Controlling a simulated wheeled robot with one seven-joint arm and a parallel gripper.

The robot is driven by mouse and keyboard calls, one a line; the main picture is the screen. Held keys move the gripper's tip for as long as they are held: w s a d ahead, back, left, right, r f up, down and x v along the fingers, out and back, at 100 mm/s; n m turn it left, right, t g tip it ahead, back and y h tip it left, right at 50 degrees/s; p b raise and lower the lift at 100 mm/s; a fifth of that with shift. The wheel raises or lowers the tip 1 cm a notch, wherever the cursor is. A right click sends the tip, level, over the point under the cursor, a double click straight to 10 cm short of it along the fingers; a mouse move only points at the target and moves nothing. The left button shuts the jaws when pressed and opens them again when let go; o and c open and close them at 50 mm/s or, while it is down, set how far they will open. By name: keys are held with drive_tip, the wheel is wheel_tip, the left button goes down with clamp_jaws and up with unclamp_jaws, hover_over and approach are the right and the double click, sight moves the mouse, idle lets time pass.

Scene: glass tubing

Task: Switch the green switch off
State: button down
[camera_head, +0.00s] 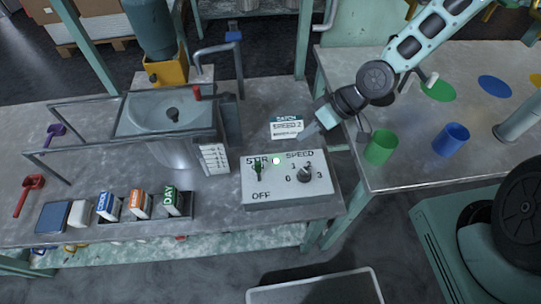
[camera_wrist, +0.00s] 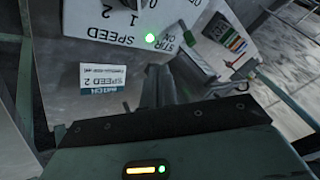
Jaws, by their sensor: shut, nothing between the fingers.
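The green switch (camera_head: 258,171) is on the left of a pale control box (camera_head: 318,190), under the STIR label and above the word OFF. I cannot clearly tell which way its lever points. A round green lamp (camera_head: 276,161) beside it is lit; the lamp also shows in the wrist view (camera_wrist: 151,38). My gripper (camera_head: 303,137) is shut and empty, behind the box and apart from the switch. The fingers (camera_wrist: 165,88) show dark in the wrist view.
A speed knob (camera_head: 305,173) is on the box's right side. A batch card (camera_head: 286,128) reading SPEED 2 lies behind the box. A metal vessel (camera_head: 180,145) stands to the left, with labelled blocks (camera_head: 139,204) in front. Green (camera_head: 381,147) and blue (camera_head: 451,139) cups stand on the right table.

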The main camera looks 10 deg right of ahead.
sight(259, 171)
idle(0.3)
drive_tip(key=x, duration=0.9)
drive_tip(key=shift+a+f, duration=0.1)
drive_tip(key=shift+a, duration=0.1)
drive_tip(key=a, duration=0.1)
drive_tip(key=s+a+p, duration=0.1)
drive_tip(key=shift+s+a+p, duration=0.2)
drive_tip(key=shift+a+p, duration=0.1)
drive_tip(key=shift+a, duration=0.05)
drive_tip(key=shift+s+a, duration=0.3)
drive_tip(key=shift+a, duration=0.15)
